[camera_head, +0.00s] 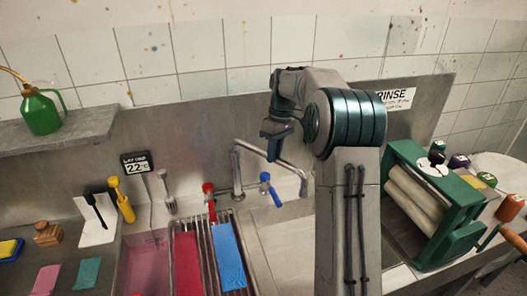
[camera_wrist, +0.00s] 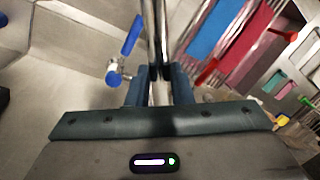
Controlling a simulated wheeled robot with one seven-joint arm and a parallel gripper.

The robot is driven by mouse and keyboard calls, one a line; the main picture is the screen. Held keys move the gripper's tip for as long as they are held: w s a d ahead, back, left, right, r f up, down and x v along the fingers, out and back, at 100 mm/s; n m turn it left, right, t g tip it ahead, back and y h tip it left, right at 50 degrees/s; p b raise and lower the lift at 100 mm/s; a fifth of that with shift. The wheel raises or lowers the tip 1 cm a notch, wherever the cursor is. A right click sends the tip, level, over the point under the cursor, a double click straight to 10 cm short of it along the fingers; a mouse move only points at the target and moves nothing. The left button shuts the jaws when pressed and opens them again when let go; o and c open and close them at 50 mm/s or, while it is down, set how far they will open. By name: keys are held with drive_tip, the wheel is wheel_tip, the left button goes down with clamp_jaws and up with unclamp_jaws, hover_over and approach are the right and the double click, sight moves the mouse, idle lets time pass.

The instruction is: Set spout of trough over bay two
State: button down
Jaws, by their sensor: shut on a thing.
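The spout (camera_head: 290,163) is a metal pipe. It runs from an upright tap post (camera_head: 237,172) to the right, and its bent end hangs over the right-hand basin (camera_head: 285,235). My gripper (camera_head: 273,152) is at the spout, partly hidden by its own wrist. In the wrist view my gripper (camera_wrist: 160,75) has its two blue fingers on either side of the metal spout (camera_wrist: 153,40), shut on it. The left basin (camera_head: 147,262) is pinkish. No bay number is readable.
A red-handled tap (camera_head: 208,192) and a blue-handled tap (camera_head: 266,180) flank the post. A rack (camera_head: 207,245) holds a red cloth (camera_head: 187,262) and a blue cloth (camera_head: 229,255). A green roller wringer (camera_head: 435,205) stands right of my arm. A shelf (camera_head: 60,135) is at left.

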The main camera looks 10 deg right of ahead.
drive_tip(key=shift+w+d+n, duration=0.3)
drive_tip(key=shift+w+d, duration=0.1)
drive_tip(key=c, duration=1.3)
unclamp_jaws()
drive_tip(key=shift+r, duration=0.1)
wheel_tip(320, 180, up, 13)
drive_tip(key=w+d, duration=0.1)
drive_tip(key=d, duration=0.1)
drive_tip(key=shift+w+r, duration=0.2)
drive_tip(key=shift+w, duration=0.15)
drive_tip(key=shift+a, duration=0.1)
